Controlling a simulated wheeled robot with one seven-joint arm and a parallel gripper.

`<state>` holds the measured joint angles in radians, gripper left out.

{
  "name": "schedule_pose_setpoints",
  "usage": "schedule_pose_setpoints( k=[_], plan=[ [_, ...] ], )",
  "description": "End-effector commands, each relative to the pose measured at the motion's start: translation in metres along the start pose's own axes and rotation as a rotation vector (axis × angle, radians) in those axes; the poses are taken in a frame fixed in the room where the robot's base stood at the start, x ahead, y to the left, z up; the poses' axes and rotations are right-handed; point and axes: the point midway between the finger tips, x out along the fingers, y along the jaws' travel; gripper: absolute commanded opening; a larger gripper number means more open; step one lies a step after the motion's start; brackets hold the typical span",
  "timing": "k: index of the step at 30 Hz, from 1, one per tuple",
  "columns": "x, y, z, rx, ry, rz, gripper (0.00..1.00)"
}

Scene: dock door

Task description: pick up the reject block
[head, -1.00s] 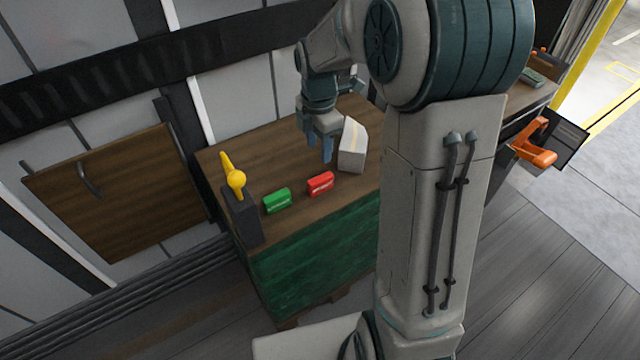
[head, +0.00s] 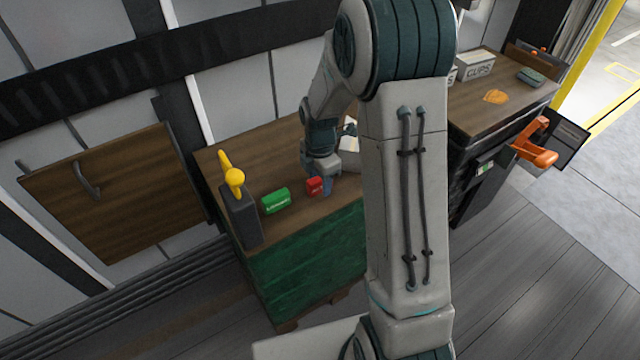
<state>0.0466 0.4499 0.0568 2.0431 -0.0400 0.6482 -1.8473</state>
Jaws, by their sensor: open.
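A small red block (head: 313,187) with unreadable white lettering sits on the brown wooden table (head: 290,228); I take it for the reject block. A green block (head: 276,200) with white lettering sits to its left, apart from it. My gripper (head: 328,186) is low at the red block's right side, pointing down, jaws open. Its blue fingers hide the right part of the red block. I cannot tell whether they touch it or stand around it.
A dark post with a yellow lever (head: 232,176) stands at the table's left corner. A pale box (head: 349,137) is mostly hidden behind my arm. At right, another bench holds a box marked CLIPS (head: 476,66) and an orange patch (head: 495,96).

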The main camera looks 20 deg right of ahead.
Motion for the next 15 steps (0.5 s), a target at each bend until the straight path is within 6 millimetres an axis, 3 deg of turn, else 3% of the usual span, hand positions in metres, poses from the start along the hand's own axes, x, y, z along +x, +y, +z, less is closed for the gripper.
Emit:
schedule_pose_setpoints(
  k=[5, 10, 15],
  plan=[
    [0.0001, -0.0001, 0.0001, 0.0, 0.0, 0.0, 0.45],
    [0.0, -0.0001, 0.0001, 0.0, 0.0, 0.0, 0.04],
    [-0.0001, -0.0001, 0.0002, 0.0, 0.0, 0.0, 0.0]
  ],
)
